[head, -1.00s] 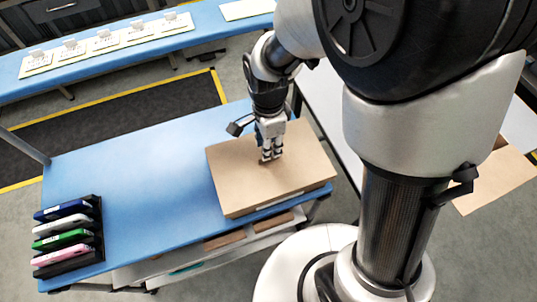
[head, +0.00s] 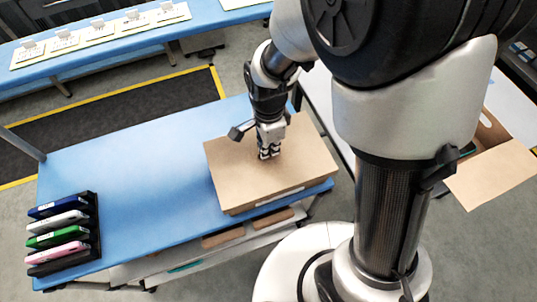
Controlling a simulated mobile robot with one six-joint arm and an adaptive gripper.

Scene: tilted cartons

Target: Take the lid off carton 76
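A flat brown carton (head: 300,135), taken as carton 76, is on the blue table at its right end. It has a pale label (head: 278,197) on its front side, too small to read. Its broad top shows no clear gap or seam, so I cannot tell whether the lid is apart from the body. My gripper (head: 268,154) points down at the middle of the top, its fingertips at or very close to the surface. I cannot make out whether the fingers are open or shut on a part of the lid.
A black rack (head: 92,240) with several coloured cases stands at the blue table's (head: 130,170) left end. The table between is clear. Another brown carton (head: 495,175) is at the right, behind my arm. A blue bench (head: 110,55) with several cards stands at the back.

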